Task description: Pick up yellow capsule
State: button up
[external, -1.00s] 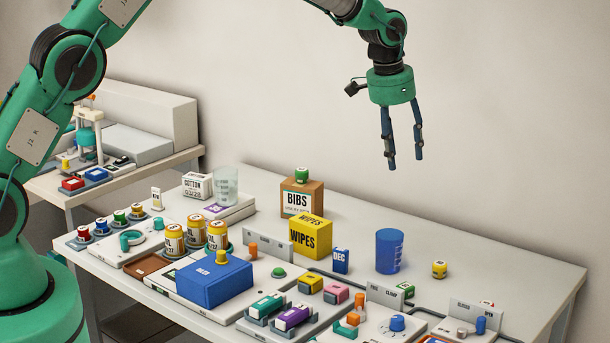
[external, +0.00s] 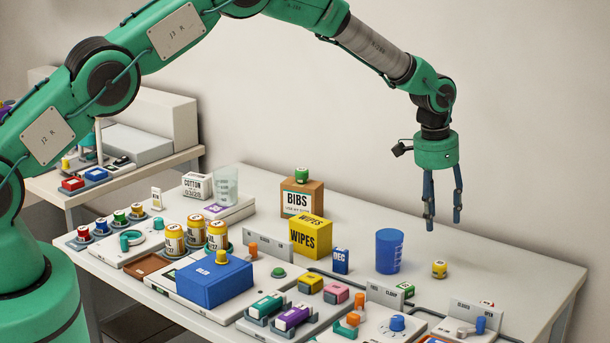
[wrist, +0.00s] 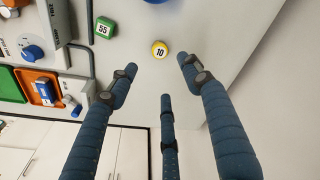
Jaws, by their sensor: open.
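A small yellow capsule (external: 439,268) stands on the right part of the table, to the right of a blue cup (external: 389,251). In the wrist view the yellow capsule (wrist: 159,49) shows a white face marked 10, framed between the fingertips. My gripper (external: 443,224) points down above it, fingers spread and empty, with a clear gap to the capsule. In the wrist view my gripper (wrist: 160,76) has its fingers apart with nothing between them.
A green block marked 55 (wrist: 104,27) stands near the yellow capsule, by a dark cable. White panels with knobs, including a blue knob (external: 397,323), line the table's front. A yellow WIPES box (external: 311,236) and brown BIBS box (external: 301,202) stand farther left. Bare tabletop surrounds the capsule.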

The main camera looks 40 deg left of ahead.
jog(key=shift+f, duration=0.1)
send_over(440, 263)
jog(key=shift+s+a+f, duration=0.1)
jog(key=shift+s+f, duration=0.05)
jog(key=shift+f, duration=1.95)
jog(key=shift+s+a+f, duration=0.1)
jog(key=shift+f, duration=1.95)
jog(key=shift+w+d+f, duration=0.1)
jog(key=shift+w+f, duration=0.05)
jog(key=shift+f, duration=1.15)
jog(key=shift+w+d+f, duration=0.1)
jog(key=shift+f, duration=1.2)
jog(key=c, duration=0.9)
